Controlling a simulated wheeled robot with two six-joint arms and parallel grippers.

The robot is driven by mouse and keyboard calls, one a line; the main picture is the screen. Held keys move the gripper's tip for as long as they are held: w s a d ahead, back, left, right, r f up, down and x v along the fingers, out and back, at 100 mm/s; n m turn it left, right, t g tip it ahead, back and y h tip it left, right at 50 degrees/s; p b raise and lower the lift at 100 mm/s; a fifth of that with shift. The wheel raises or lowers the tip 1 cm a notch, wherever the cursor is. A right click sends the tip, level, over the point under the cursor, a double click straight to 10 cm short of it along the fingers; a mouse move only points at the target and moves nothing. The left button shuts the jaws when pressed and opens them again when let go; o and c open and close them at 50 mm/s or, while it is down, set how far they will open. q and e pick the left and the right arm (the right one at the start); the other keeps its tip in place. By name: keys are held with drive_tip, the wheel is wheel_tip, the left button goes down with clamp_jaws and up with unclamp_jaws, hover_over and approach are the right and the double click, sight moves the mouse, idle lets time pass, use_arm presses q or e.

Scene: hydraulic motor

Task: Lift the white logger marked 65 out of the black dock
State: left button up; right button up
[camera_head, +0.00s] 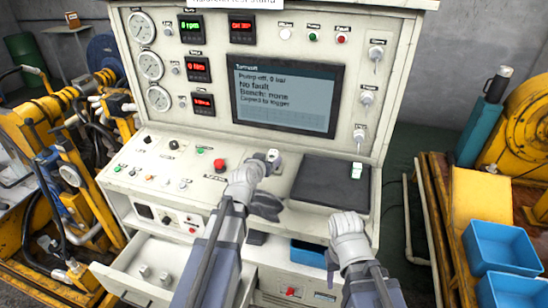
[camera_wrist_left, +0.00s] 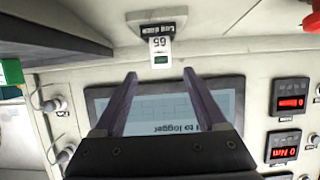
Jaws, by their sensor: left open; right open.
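The white logger marked 65 (camera_wrist_left: 160,48) stands in the black dock (camera_wrist_left: 152,26), which carries a label, in the left wrist view, where the picture is upside down. In the head view the small white logger (camera_head: 273,156) shows on the console desk, just beyond my left gripper (camera_head: 266,204). My left gripper's two fingers (camera_wrist_left: 158,85) are open and empty, pointing toward the logger with a gap between. My right gripper (camera_head: 312,207) is over the front of the black pad, apart from the logger; its fingers are hard to make out against the dark surface.
The black pad (camera_head: 330,183) lies right of the dock, with a small white and green item (camera_head: 357,170) on it. A red button (camera_head: 219,165) and several knobs are to the left. The screen (camera_head: 285,95) stands behind. An open drawer (camera_head: 135,275) juts out below.

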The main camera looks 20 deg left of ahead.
sight(272, 154)
use_arm(q)
drive_tip(key=shift+b+x, duration=1.15)
drive_tip(key=shift+x, duration=2.65)
drive_tip(key=shift+r, duration=0.15)
clamp_jaws()
